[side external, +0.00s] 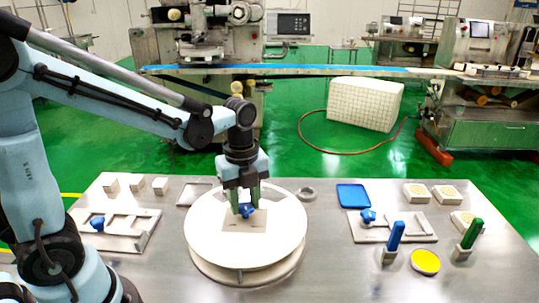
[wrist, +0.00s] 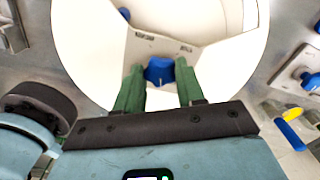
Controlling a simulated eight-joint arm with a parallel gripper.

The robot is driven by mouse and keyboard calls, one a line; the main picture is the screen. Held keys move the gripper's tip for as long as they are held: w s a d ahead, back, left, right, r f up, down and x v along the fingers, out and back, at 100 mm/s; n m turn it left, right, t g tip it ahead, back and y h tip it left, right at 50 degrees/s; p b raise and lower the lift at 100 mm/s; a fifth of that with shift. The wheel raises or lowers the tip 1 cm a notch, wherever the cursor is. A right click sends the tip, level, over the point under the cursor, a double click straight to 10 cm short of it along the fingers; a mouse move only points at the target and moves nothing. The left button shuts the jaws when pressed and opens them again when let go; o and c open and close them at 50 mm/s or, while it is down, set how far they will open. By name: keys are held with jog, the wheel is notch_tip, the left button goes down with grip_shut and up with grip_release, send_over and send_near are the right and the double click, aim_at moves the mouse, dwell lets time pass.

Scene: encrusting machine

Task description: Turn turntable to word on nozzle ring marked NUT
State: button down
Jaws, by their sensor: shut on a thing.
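The white round turntable (side external: 208,228) sits on the metal table, and its pale disc fills much of the wrist view (wrist: 80,45). A beige plate (side external: 238,226) with a blue knob (side external: 246,212) lies on it. My gripper (wrist: 158,82), with green fingers, points down over the turntable and is shut on the blue knob (wrist: 159,68). Small dark labels (wrist: 145,36) are on the plate's edge in the wrist view; they are too small to read. I cannot make out the word NUT or a marked nozzle ring.
Fixtures with blue knobs stand at left (side external: 125,228) and right (side external: 395,228). Blue (side external: 395,236) and green (side external: 472,233) upright handles, a yellow dish (side external: 425,261), a blue tray (side external: 353,196) and a small grey ring (side external: 307,193) surround the turntable. The table's front middle is clear.

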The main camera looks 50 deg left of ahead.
jog(key=shift+m, duration=3.2)
jog(key=shift+w+m, duration=0.1)
jog(key=shift+m, duration=2.4)
jog(key=shift+d+m, duration=0.1)
jog(key=shift+m, duration=0.5)
jog(key=c, duration=0.7)
grip_release()
jog(key=shift+r, duration=0.15)
notch_tip(320, 180, up, 12)
jog(key=shift+f, duration=0.1)
